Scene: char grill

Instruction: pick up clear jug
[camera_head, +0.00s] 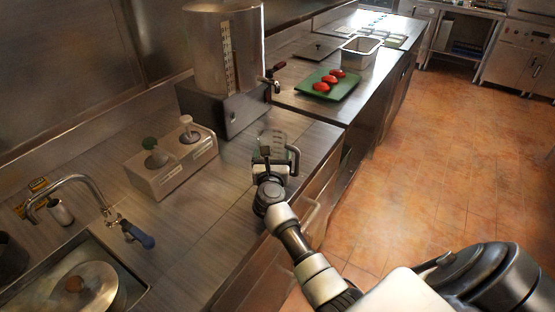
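The clear jug (273,137) stands on the steel counter near its front edge, right of the big metal urn's base. It is see-through, and its lower part is hidden by my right gripper. My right gripper (279,156) is right at the jug on its near side. Its two dark fingers are spread apart, and the jug shows between and behind them. I cannot tell whether a finger touches it. My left gripper is not in view.
A metal urn (222,50) with a tap stands behind the jug. A pump dispenser box (172,172) is to the left. A sink with a faucet (75,183) is at lower left. A green board (345,92) holds red items. The floor (450,160) at right is clear.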

